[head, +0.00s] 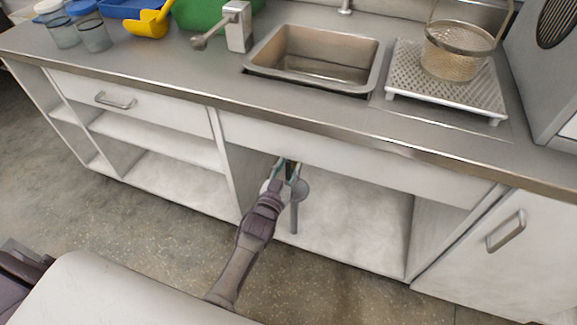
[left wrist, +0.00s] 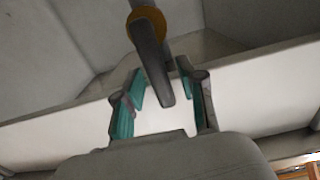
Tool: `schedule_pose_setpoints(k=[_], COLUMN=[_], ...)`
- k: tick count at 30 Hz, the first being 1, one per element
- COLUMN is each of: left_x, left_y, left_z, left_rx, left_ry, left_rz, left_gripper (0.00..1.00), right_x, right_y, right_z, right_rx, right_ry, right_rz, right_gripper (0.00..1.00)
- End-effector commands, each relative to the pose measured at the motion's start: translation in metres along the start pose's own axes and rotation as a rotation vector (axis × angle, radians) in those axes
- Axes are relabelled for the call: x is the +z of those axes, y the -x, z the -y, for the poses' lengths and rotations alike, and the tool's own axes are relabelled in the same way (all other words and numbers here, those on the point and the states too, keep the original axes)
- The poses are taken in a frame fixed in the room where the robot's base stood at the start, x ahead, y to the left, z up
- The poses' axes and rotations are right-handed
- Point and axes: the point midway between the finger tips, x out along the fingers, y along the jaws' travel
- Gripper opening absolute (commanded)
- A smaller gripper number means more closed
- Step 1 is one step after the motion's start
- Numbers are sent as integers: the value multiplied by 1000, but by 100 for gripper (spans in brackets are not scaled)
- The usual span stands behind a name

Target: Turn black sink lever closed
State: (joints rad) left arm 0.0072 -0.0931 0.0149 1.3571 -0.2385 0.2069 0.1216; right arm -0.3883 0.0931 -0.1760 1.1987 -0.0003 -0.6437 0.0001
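The black sink lever (left wrist: 150,62) hangs from a round orange-brown hub (left wrist: 147,20) in the left wrist view. Its free end points down toward my left gripper (left wrist: 163,85) and appears between the two fingertips, with gaps on both sides. The fingers have teal pads and are spread apart. In the head view my left gripper (head: 287,168) reaches into the open space under the sink (head: 318,58). The lever is mostly hidden there by the fingers. My right gripper is not in view.
A grey vertical pipe (head: 294,216) stands just beside my left gripper under the counter. The counter's front panel (head: 350,155) lies just above it. Open shelves (head: 160,140) are at left and a closed cabinet door (head: 495,245) at right. The compartment's right side is empty.

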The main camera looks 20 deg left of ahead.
Motion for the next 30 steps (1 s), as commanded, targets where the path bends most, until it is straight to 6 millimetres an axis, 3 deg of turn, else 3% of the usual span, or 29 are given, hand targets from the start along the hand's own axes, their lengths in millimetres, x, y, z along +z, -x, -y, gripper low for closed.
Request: schedule_pose_setpoints(k=[11,24,30], left_x=[0,1,0], left_y=[6,91,115], left_z=[0,0,0], left_rx=[-1,0,0], left_ry=[3,3,2], left_rz=[-1,2,0], left_gripper=[44,44,44], right_x=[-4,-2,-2], right_y=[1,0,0], right_z=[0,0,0], right_rx=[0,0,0], right_ry=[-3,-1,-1], right_rz=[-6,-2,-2], right_gripper=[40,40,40])
